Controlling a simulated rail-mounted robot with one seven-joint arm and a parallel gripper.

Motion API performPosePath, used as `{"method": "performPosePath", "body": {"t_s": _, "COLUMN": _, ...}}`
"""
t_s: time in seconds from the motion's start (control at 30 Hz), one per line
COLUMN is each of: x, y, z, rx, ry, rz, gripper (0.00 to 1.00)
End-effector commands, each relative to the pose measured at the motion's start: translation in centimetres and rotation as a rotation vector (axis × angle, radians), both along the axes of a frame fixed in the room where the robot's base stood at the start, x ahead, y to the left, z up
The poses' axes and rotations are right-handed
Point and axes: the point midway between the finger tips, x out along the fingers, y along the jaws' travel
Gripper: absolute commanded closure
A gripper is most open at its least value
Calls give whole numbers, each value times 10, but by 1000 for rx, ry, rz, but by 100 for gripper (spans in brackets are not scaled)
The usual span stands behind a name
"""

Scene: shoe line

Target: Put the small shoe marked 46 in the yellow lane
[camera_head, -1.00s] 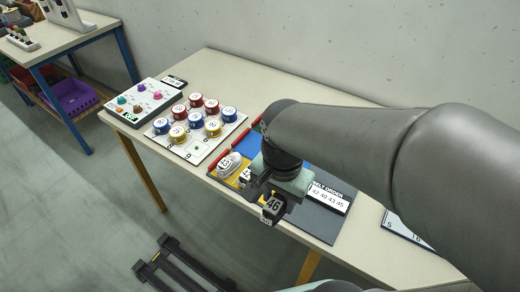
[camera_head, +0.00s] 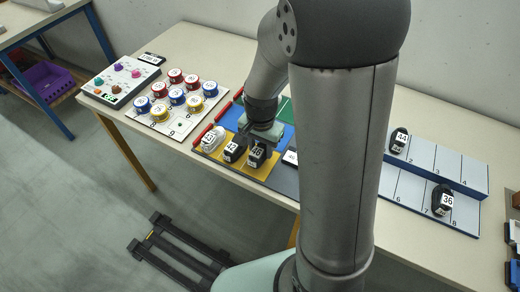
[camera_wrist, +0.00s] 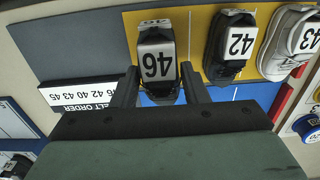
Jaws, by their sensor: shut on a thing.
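The small dark shoe marked 46 (camera_wrist: 156,62) is between the fingers of my gripper (camera_wrist: 160,88) in the wrist view. My gripper is shut on it. In the head view the shoe (camera_head: 256,157) is at the right part of the yellow lane (camera_head: 242,171), with my gripper (camera_head: 262,142) over it. Whether it touches the lane surface I cannot tell. A black shoe marked 42 (camera_head: 233,151) and a white shoe marked 43 (camera_head: 212,139) stand in the same lane to its left.
A blue lane (camera_head: 278,133) lies behind the yellow one. A belt order sign (camera_wrist: 80,94) shows beside the lanes. A blue numbered rack (camera_head: 410,192) holds shoes marked 44 (camera_head: 399,140) and 36 (camera_head: 442,200). A board of colored cans (camera_head: 171,118) is at left.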

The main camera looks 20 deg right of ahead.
Motion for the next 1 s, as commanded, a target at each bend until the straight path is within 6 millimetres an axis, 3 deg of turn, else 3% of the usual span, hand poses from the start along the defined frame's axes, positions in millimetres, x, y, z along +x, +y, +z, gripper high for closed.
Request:
{"method": "performPosePath", "body": {"t_s": 0.1, "x": -2, "y": 0, "z": -20, "rx": -1, "ry": 6, "rz": 0, "gripper": 83}}
{"method": "performPosePath", "body": {"t_s": 0.2, "x": -2, "y": 0, "z": -27, "rx": 0, "ry": 4, "rz": -1, "gripper": 83}}
{"method": "performPosePath", "body": {"t_s": 0.6, "x": -1, "y": 0, "z": -33, "rx": 1, "ry": 2, "rz": 0, "gripper": 83}}
{"method": "performPosePath", "body": {"t_s": 0.63, "x": -1, "y": 0, "z": -31, "rx": 1, "ry": 2, "rz": 0, "gripper": 51}}
{"method": "performPosePath", "body": {"t_s": 0.7, "x": -1, "y": 1, "z": -31, "rx": 1, "ry": 2, "rz": 0, "gripper": 38}}
{"method": "performPosePath", "body": {"t_s": 1.0, "x": -2, "y": 1, "z": -28, "rx": 1, "ry": 2, "rz": 0, "gripper": 38}}
